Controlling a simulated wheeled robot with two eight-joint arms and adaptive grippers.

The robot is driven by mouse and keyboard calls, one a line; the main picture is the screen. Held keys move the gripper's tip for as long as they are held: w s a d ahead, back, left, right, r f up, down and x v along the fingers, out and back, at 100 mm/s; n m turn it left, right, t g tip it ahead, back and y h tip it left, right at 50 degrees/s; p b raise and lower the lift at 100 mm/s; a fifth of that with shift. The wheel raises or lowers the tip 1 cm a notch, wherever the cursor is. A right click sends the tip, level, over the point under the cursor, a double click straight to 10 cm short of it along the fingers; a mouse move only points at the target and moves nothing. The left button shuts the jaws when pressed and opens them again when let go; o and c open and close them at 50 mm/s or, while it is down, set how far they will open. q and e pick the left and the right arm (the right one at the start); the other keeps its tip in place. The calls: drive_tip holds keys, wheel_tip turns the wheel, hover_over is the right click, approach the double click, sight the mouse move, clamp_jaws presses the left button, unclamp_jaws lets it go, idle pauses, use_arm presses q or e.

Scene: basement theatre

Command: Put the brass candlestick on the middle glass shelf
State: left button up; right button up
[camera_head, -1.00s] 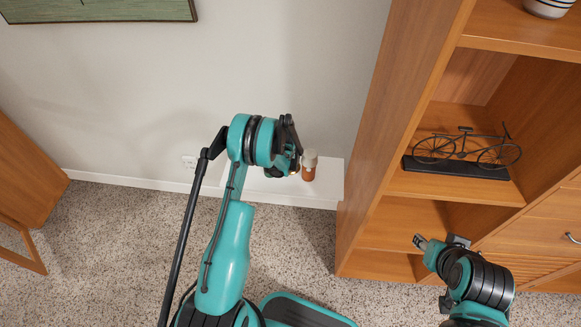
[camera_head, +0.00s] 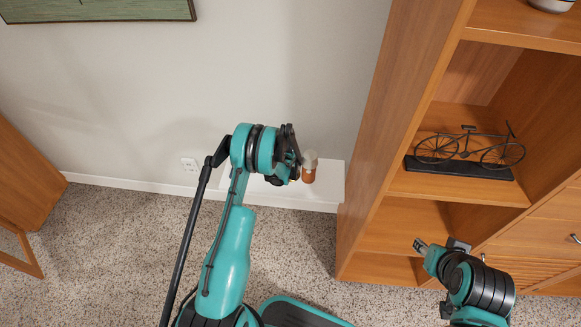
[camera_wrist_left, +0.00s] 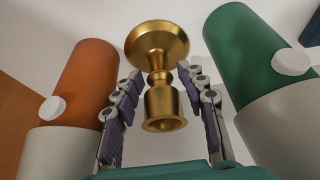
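The brass candlestick (camera_wrist_left: 158,88) shows in the left wrist view, its round base far from the camera and its cup nearer. My left gripper (camera_wrist_left: 160,72) has a finger on each side of it, with visible gaps, so it is open around the candlestick. In the head view my left gripper (camera_head: 291,163) is over a low white ledge (camera_head: 326,190) by the wall, and the candlestick is hidden behind it. My right gripper (camera_head: 421,244) is in front of the wooden bookcase; its finger opening is unclear. I see no glass shelf in these frames.
An orange container with a whitish top (camera_head: 309,171) stands close right of my left gripper. The left wrist view shows orange (camera_wrist_left: 83,80) and green (camera_wrist_left: 245,60) containers flanking the fingers. A wooden bookcase (camera_head: 390,130) holding a bicycle model (camera_head: 464,150) rises at right.

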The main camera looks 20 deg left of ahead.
use_arm(q)
drive_tip(key=shift+r, duration=0.1)
drive_tip(key=s+d+r+p, duration=0.1)
drive_tip(key=s+d+r, duration=0.3)
drive_tip(key=r, duration=0.8)
drive_tip(key=s+d+r+m+t+p, duration=0.1)
drive_tip(key=s+r+p, duration=0.1)
drive_tip(key=s+r, duration=0.65)
drive_tip(key=s+d+r+p, duration=0.1)
drive_tip(key=s+d+r, duration=0.15)
drive_tip(key=r, duration=1.15)
drive_tip(key=s+d+r+m+t, duration=0.1)
drive_tip(key=s+d+r, duration=0.1)
drive_tip(key=s, duration=0.7)
drive_tip(key=s+d+r+m+h, duration=0.1)
drive_tip(key=s+d+r, duration=0.2)
drive_tip(key=s, duration=0.7)
drive_tip(key=shift+s+d+r+t, duration=0.3)
drive_tip(key=shift+r+t, duration=0.1)
drive_tip(key=shift+r, duration=0.15)
drive_tip(key=shift+o, duration=0.3)
drive_tip(key=shift+f, duration=0.1)
